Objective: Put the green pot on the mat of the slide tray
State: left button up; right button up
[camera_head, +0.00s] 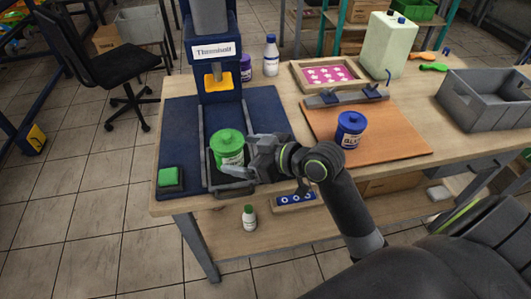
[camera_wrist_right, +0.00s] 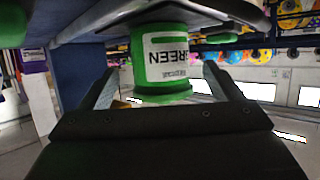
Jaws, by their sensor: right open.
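The green pot (camera_head: 228,143), with a green lid and a white label, stands upright over the dark slide tray (camera_head: 234,190) in front of the press. Its base is partly hidden by my right gripper, but it appears to rest on the tray's mat. My right gripper (camera_head: 241,158) is at the pot's right front side, low and level, with its fingers open. In the right wrist view the picture is upside down, and the pot (camera_wrist_right: 165,62) shows between the spread fingers with gaps on both sides. My left gripper is not in view.
The blue press (camera_head: 217,88) stands behind the tray. A green pad (camera_head: 169,177) lies at the left front. To the right are a blue pot (camera_head: 350,130) on an orange board (camera_head: 395,143), a pink framed screen (camera_head: 326,75) and a grey crate (camera_head: 485,103).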

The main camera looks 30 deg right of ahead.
pick_arm(q)
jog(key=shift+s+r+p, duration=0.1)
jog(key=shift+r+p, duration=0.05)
jog(key=shift+p, duration=0.15)
pick_arm(e)
jog(key=v, duration=0.7)
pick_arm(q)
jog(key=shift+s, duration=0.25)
pick_arm(e)
jog(key=shift+s, duration=0.1)
